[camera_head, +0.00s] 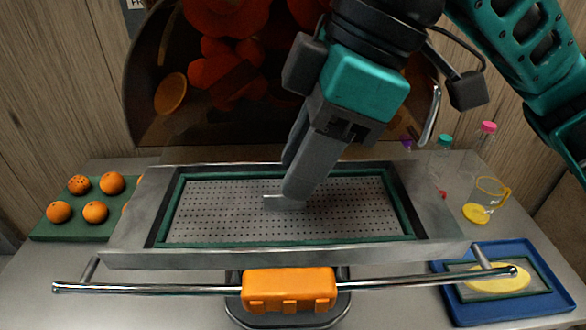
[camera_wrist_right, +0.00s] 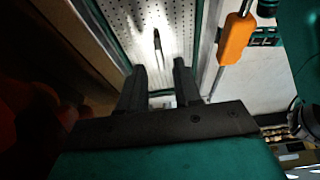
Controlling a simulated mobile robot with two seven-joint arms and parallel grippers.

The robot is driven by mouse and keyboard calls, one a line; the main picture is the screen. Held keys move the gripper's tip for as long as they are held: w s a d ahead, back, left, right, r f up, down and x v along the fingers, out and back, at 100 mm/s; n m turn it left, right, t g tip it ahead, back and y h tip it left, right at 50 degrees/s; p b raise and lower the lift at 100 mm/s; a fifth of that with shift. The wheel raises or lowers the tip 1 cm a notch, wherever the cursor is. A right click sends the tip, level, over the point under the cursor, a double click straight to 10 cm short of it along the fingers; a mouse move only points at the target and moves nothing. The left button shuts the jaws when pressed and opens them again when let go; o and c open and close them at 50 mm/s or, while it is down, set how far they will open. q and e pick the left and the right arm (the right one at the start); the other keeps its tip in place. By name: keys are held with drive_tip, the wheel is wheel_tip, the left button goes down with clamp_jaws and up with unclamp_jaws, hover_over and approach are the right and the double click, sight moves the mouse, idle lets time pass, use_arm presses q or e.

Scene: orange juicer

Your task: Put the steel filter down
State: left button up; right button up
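The steel filter (camera_head: 220,210) is a perforated metal sheet with a green rim. It lies flat in the steel tray of the juicer (camera_head: 130,235) in the head view. A short thin metal handle (camera_head: 275,197) stands near its middle. My right gripper (camera_head: 292,200) is over the filter, by the handle, and its fingers partly hide it. In the right wrist view, the filter (camera_wrist_right: 125,22) lies beyond my right gripper (camera_wrist_right: 158,72). Its two fingers are apart with nothing between them, and the handle (camera_wrist_right: 157,42) shows just beyond the fingertips. My left gripper is not in view.
A chrome bar with an orange grip (camera_head: 290,288) runs in front of the tray. Several oranges (camera_head: 95,211) sit on a green board at left. A blue tray (camera_head: 460,309) with a yellow item is at right. Bottles and a yellow-rimmed jug (camera_head: 492,190) stand behind.

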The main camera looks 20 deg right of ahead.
drive_tip(key=w+p+v, duration=0.1)
drive_tip(key=v, duration=0.8)
drive_tip(key=shift+s+p, duration=0.35)
drive_tip(key=shift+s, duration=0.15)
